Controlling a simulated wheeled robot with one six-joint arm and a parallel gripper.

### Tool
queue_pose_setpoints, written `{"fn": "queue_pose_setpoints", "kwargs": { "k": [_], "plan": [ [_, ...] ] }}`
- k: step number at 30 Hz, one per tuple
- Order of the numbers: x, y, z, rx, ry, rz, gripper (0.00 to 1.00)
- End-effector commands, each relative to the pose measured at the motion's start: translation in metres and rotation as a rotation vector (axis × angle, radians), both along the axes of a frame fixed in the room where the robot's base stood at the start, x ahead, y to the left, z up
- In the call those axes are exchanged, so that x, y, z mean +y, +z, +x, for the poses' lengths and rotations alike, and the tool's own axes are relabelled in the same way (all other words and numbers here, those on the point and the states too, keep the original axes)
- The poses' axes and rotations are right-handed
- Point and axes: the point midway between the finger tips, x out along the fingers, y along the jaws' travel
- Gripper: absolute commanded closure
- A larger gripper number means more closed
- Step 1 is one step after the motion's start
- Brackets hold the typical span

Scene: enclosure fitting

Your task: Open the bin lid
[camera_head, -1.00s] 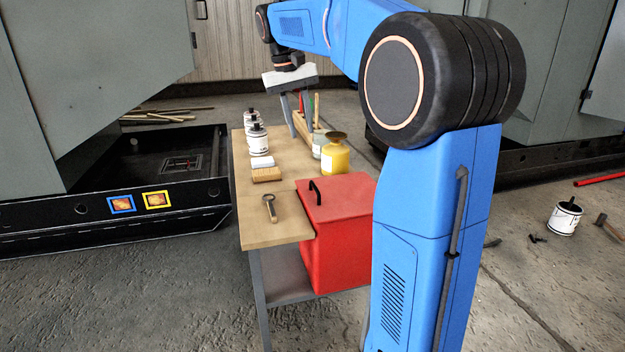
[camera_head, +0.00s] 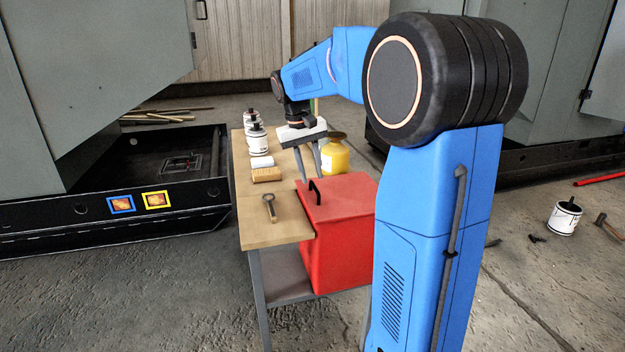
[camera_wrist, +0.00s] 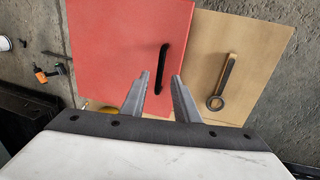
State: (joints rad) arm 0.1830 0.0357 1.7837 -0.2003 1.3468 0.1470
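The red bin (camera_head: 338,240) stands at the front right of the wooden workbench, and its flat red lid (camera_head: 345,198) is shut. A black bar handle (camera_head: 315,190) is on the lid's left side. In the wrist view the lid (camera_wrist: 115,50) fills the upper left, with the handle (camera_wrist: 162,68) near its right edge. My gripper (camera_head: 310,180) is just behind the handle in the head view, pointing down. In the wrist view its two fingers (camera_wrist: 160,78) are apart with nothing held, and the handle shows just beyond the gap between the tips. I cannot tell the exact height between them.
A wrench (camera_head: 270,207) lies on the wooden bench top (camera_head: 255,222), left of the bin. A brush (camera_head: 266,174), a white block (camera_head: 262,162), white cans (camera_head: 258,140) and a yellow jar (camera_head: 335,158) stand farther back. The space above the lid is clear.

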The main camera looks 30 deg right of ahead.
Motion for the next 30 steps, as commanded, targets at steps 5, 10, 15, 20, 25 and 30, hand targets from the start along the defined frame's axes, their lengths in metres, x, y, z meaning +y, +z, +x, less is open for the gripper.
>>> {"fn": "queue_pose_setpoints", "kwargs": {
  "k": [5,10,15,20,25,30],
  "plan": [
    [-0.004,-0.019,-0.001,0.001,-0.001,0.0,0.72],
    [-0.005,-0.026,-0.001,0.0,-0.001,0.0,0.72],
    [-0.005,-0.026,-0.001,-0.001,0.0,0.0,0.72],
    [-0.005,-0.026,-0.001,0.0,0.0,0.0,0.89],
    [-0.005,-0.026,-0.001,0.0,0.0,0.0,1.0],
    [-0.006,-0.024,-0.002,-0.003,-0.001,0.005,1.0]
  ]
}}
